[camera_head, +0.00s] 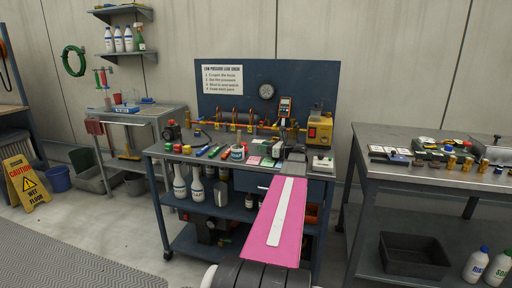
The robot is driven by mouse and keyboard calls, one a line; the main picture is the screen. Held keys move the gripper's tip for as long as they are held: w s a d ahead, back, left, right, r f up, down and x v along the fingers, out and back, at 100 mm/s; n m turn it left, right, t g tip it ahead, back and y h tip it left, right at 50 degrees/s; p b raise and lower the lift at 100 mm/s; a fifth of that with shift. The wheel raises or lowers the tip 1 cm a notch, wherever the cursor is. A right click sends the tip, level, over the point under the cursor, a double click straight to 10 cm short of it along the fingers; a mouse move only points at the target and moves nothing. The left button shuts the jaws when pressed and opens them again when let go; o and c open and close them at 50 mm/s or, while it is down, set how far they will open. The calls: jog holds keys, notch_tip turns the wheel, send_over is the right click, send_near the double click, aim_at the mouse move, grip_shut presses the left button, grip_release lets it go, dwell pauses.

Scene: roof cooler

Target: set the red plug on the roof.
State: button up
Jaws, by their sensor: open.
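I cannot make out for certain which thing is the red plug. Nothing that I can clearly name as a roof shows. My pink arm reaches forward over the workbench's front edge. My gripper (293,152) is at its far end, over the right part of the top, small and dark. It is open, and I see nothing held in it. The arm hides part of the bench front.
A blue panel (222,110) with pipes and a gauge stands behind the top. A yellow box (320,130) stands at the back right. A grey table (365,150) with fittings is at right. A caution sign (24,181) stands left. Floor is clear at front left.

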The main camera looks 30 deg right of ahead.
aim_at(244, 145)
jog(key=shift+o, duration=1.3)
jog(key=shift+s+d, duration=0.15)
jog(key=shift+s, duration=0.1)
jog(key=shift+r, duration=0.1)
jog(key=shift+w+a+r+g+h, duration=0.2)
jog(key=shift+w+r+g, duration=0.15)
jog(key=shift+r+g, duration=0.2)
jog(key=shift+w+a+r+g+h, duration=0.2)
jog(key=shift+w+r+g, duration=0.1)
jog(key=shift+r+g, duration=0.25)
jog(key=shift+w+a+r+g+h, duration=0.15)
jog(key=shift+r+g+h, duration=0.1)
jog(key=shift+g, duration=0.2)
jog(key=shift+w+d+r+g+h, duration=0.1)
jog(key=shift+r+g+h, duration=0.15)
jog(key=shift+g, duration=0.2)
jog(key=x, duration=1.1)
jog(key=shift+f, duration=0.15)
jog(key=shift+s+d, duration=0.1)
jog(key=shift+d, duration=0.15)
jog(key=c, duration=0.7)
jog(key=shift+c, duration=0.2)
